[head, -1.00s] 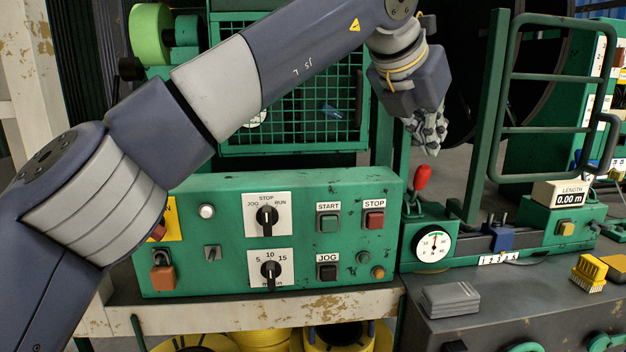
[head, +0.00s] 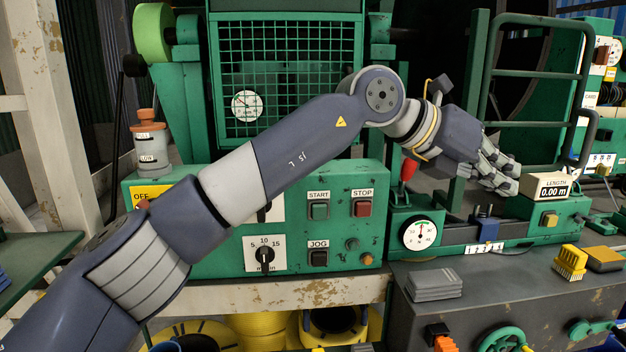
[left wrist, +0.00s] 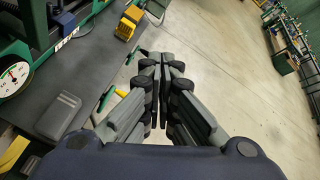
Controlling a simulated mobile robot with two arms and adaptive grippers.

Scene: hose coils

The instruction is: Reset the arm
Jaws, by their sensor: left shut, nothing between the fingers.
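My left arm reaches across the head view from the lower left, in front of the green control panel (head: 335,255). My left gripper (head: 510,178) is at the right, above the machine bed and close to the length counter (head: 550,188) in the picture. Its fingers are shut with nothing between them. In the left wrist view the shut fingers (left wrist: 158,70) point out over the dark bench top (left wrist: 90,75) edge and the pale floor. My right gripper is not in view.
A green tube gate (head: 540,75) stands behind the gripper. A red-knobbed lever (head: 408,168) and a round dial (head: 420,234) are below the forearm. A grey stack (head: 435,286) and a yellow brush (head: 570,262) lie on the bench. Open floor (left wrist: 240,80) lies beyond.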

